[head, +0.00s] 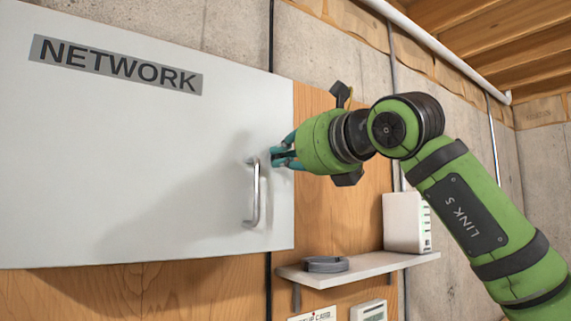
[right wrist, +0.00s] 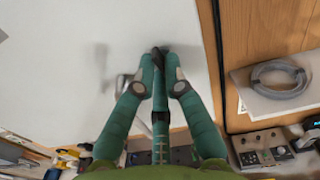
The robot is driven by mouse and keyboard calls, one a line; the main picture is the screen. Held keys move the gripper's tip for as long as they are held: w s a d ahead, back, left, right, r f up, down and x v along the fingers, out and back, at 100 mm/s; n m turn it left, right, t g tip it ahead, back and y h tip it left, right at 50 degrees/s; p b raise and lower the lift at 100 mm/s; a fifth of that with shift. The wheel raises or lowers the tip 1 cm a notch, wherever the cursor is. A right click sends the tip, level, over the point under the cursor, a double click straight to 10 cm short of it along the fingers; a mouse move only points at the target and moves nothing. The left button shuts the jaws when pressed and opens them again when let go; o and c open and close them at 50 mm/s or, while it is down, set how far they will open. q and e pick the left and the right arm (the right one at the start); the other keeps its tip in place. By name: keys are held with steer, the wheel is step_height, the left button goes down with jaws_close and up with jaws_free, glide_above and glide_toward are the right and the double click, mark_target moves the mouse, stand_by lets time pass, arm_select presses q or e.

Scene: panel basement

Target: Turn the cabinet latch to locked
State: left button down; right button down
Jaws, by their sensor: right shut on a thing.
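The white cabinet door (head: 150,130) with the NETWORK label (head: 115,65) fills the left of the head view and looks closed. My right gripper (head: 274,156) reaches the door from the right, just above and beside the metal handle (head: 256,200). In the right wrist view my right gripper (right wrist: 160,62) has its teal fingers closed together on a small dark latch (right wrist: 160,50) on the door face. The fingers cover most of the latch, so I cannot tell which way it points. The handle (right wrist: 122,85) shows partly behind the left finger. My left gripper is not in view.
A shelf (head: 365,268) below right of the cabinet holds a grey cable coil (head: 326,264) and a white router-like box (head: 406,222). The cable coil also shows in the right wrist view (right wrist: 279,78). A cluttered surface with small devices (right wrist: 262,148) lies below.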

steer(key=shift+m+b, duration=0.35)
steer(key=shift+m, duration=0.75)
steer(key=c, duration=1.3)
jaws_free()
steer(key=shift+d, duration=0.1)
steer(key=v, duration=1.2)
